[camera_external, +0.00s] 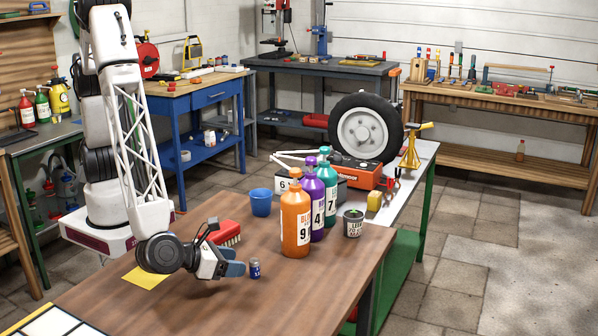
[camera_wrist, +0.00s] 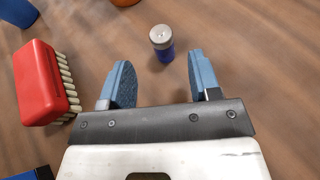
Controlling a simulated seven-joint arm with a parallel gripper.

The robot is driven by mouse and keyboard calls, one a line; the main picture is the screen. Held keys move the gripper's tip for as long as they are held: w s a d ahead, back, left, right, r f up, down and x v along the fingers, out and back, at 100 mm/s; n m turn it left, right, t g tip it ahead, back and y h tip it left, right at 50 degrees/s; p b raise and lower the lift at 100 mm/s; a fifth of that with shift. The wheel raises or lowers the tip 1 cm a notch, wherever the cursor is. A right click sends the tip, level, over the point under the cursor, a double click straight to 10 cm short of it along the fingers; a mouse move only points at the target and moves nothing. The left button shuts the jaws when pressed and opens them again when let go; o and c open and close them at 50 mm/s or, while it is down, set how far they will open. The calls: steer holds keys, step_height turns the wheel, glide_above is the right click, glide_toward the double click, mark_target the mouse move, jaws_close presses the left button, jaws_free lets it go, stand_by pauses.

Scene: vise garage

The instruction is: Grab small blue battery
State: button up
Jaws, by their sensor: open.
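The small blue battery (camera_external: 255,268) stands upright on the brown wooden table (camera_external: 330,285), just right of my gripper (camera_external: 236,268). In the wrist view the battery (camera_wrist: 161,43) shows a silver top and a blue side. It lies ahead of the gap between the blue fingers of my gripper (camera_wrist: 158,75), nearer the right finger. The fingers are apart, with nothing between them. No contact with the battery shows.
A red brush (camera_wrist: 45,85) lies left of my gripper. A blue cup (camera_external: 261,202), an orange bottle (camera_external: 295,222), a purple bottle (camera_external: 312,205) and a grey can (camera_external: 353,224) stand farther back. A yellow sheet (camera_external: 145,277) lies at left. The table's front right is clear.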

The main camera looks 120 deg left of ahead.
mark_target(261, 275)
stand_by(0.3)
steer(key=shift+x, duration=1.3)
steer(key=shift+w+a, duration=0.1)
steer(key=shift+x, duration=2.45)
steer(key=shift+w+r, duration=0.1)
steer(key=shift+w, duration=0.1)
steer(key=shift+c, duration=0.5)
steer(key=c, duration=0.9)
